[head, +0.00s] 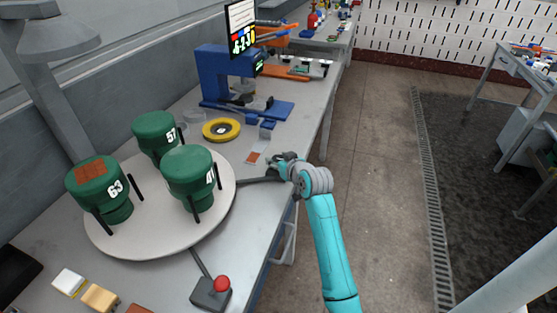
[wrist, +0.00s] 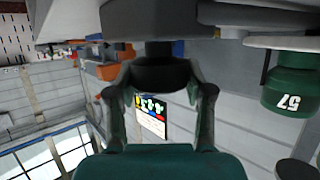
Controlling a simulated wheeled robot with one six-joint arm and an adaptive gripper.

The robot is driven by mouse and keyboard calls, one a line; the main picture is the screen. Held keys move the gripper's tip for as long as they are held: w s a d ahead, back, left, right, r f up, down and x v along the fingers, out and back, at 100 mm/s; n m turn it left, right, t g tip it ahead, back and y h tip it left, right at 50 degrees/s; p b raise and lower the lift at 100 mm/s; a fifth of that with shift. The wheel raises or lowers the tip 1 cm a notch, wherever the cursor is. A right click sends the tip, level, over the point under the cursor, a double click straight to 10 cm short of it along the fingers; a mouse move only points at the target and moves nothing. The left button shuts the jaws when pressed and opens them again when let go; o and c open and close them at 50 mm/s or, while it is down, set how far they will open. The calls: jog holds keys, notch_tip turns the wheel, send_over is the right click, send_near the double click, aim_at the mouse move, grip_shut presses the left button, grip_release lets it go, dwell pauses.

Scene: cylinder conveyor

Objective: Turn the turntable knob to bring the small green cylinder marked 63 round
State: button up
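The green cylinder marked 63 (head: 99,188) stands at the left of the round pale turntable (head: 150,240), with a brown square patch on its top. Two other green cylinders, marked 57 (head: 155,137) and 41 (head: 190,175), stand on the same turntable. In the wrist view the cylinder marked 57 (wrist: 290,88) shows at the right. My gripper (head: 278,168) is at the turntable's right, by a dark bar. In the wrist view my gripper's fingers (wrist: 162,85) press on both sides of a dark round knob (wrist: 160,74), with no clear gap. The knob is mostly hidden in the head view.
Short black posts stand on the turntable beside the cylinders. A red-button box (head: 211,290) sits near the front. A yellow ring (head: 221,130) and a blue press (head: 235,85) are behind the turntable. Small blocks (head: 98,297) lie at the front left. Open floor is to the right.

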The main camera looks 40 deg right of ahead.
jog(key=shift+n+y, duration=0.3)
jog(key=shift+y, duration=0.1)
jog(key=shift+c, duration=0.3)
jog(key=n+y, duration=0.3)
jog(key=y, duration=0.1)
jog(key=shift+d+n, duration=0.15)
jog(key=shift+n, duration=0.15)
jog(key=shift+f+n+y, duration=0.1)
jog(key=shift+n+y, duration=0.6)
jog(key=shift+y, duration=0.2)
jog(key=shift+n+g+y, duration=0.5)
jog(key=shift+n+y, duration=0.7)
jog(key=shift+y, duration=0.1)
jog(key=shift+s+f+n+g+y, duration=0.1)
jog(key=shift+f+n+g+y, duration=0.05)
jog(key=shift+n+g+y, duration=1.55)
dwell(2.7)
